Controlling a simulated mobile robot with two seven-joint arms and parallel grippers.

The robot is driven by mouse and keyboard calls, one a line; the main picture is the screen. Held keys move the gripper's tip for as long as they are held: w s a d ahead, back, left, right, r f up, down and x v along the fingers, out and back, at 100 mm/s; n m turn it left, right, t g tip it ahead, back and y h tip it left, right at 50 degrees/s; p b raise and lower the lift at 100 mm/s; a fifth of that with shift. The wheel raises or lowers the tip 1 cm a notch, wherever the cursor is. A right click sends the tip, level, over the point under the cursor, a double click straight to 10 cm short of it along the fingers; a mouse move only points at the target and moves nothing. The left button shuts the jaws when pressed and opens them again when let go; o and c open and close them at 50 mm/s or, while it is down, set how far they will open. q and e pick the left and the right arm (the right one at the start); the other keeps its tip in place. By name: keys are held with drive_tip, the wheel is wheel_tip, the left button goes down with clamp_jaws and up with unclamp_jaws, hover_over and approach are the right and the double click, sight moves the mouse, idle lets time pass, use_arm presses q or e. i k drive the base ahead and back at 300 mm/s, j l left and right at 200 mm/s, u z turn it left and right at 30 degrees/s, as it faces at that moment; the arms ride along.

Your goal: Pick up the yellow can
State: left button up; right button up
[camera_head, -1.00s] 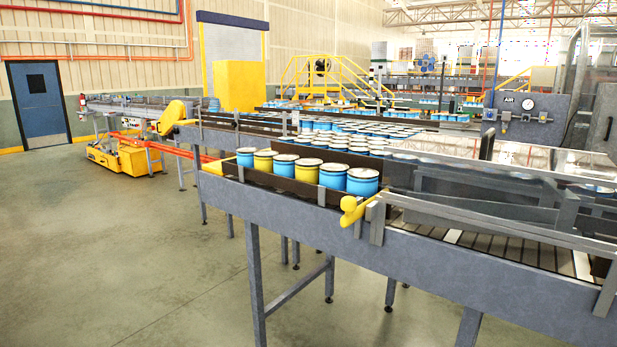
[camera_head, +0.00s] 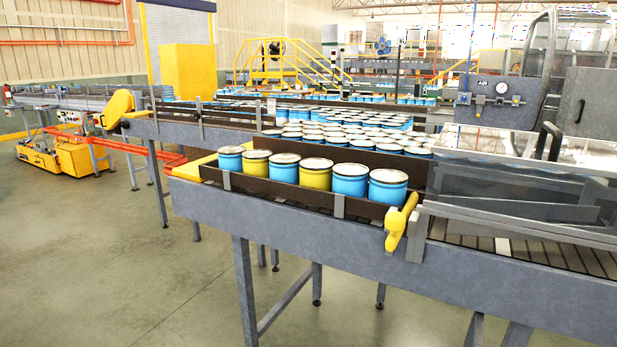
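Two yellow cans with pale lids stand upright in the front row on the conveyor. One yellow can (camera_head: 255,164) is second from the left, between blue cans. The other yellow can (camera_head: 315,175) stands further right, also between blue cans (camera_head: 349,181). The low brown front rail hides the lower part of the row. Neither of my grippers is in view.
The grey conveyor frame (camera_head: 300,233) with a brown guard rail (camera_head: 270,191) runs across the front. A yellow rounded piece (camera_head: 399,224) sticks out at the rail's end. Many blue cans (camera_head: 325,132) stand behind a divider. Open floor (camera_head: 100,250) lies at the left front.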

sight(315, 172)
drive_tip(key=i+j+z, duration=0.1)
drive_tip(key=i+j, duration=0.3)
drive_tip(key=j, duration=0.25)
drive_tip(key=i+j+z, duration=0.15)
drive_tip(key=i+j, duration=0.2)
drive_tip(key=j, duration=0.3)
drive_tip(key=i+j+z, duration=0.15)
drive_tip(key=j, duration=0.2)
drive_tip(key=i+j, duration=0.15)
drive_tip(key=j, duration=0.2)
drive_tip(key=z, duration=0.05)
